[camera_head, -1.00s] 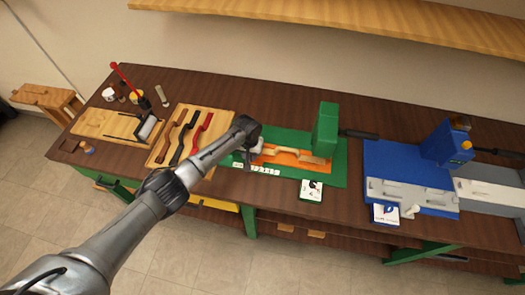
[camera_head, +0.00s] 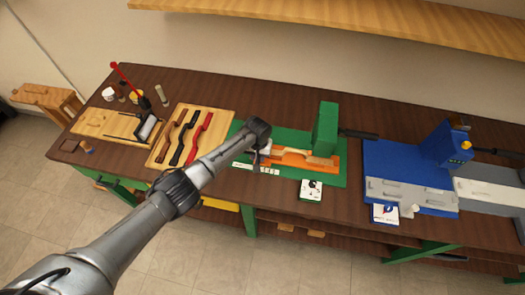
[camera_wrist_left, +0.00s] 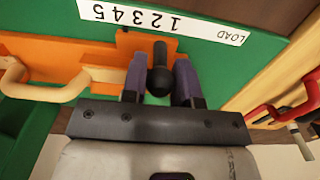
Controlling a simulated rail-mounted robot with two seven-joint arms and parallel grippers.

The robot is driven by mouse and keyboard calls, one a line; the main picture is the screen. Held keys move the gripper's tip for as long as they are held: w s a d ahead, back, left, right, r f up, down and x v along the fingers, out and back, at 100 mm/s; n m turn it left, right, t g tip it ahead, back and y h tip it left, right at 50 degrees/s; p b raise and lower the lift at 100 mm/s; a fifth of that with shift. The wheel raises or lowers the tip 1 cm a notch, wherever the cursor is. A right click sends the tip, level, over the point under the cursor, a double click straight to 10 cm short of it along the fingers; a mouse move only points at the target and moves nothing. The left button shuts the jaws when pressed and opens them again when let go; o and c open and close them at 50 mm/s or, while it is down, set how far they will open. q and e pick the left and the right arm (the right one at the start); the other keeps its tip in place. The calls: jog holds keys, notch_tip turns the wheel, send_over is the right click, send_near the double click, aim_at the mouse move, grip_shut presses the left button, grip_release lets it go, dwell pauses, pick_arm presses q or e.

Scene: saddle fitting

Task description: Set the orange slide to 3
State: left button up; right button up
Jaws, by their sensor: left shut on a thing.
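The orange slide (camera_head: 296,164) lies on the green base plate (camera_head: 243,141), with a pale wooden piece on top. In the left wrist view the slide (camera_wrist_left: 50,52) carries a black round-headed knob (camera_wrist_left: 159,79) on its tab. My left gripper (camera_wrist_left: 160,85) has one finger on each side of this knob and is shut on it. A white scale strip (camera_wrist_left: 160,17), marked LOAD and 1 to 5, appears upside down beyond the tab. My right gripper is not in view.
A wooden board with several dark and red curved pieces (camera_head: 190,135) lies left of the green plate. A green upright block (camera_head: 325,130) stands behind the slide. A small white dial card (camera_head: 311,190) is at the front edge. A blue machine (camera_head: 400,160) stands right.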

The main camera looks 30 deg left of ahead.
pick_arm(q)
jog(key=shift+a, duration=0.25)
jog(key=shift+s+a+r+p, duration=0.1)
jog(key=shift+s+a+p, duration=0.05)
jog(key=shift+a+p, duration=0.25)
jog(key=shift+a, duration=0.15)
dwell(0.4)
jog(key=shift+d, duration=0.3)
dwell(0.6)
jog(key=o, duration=0.7)
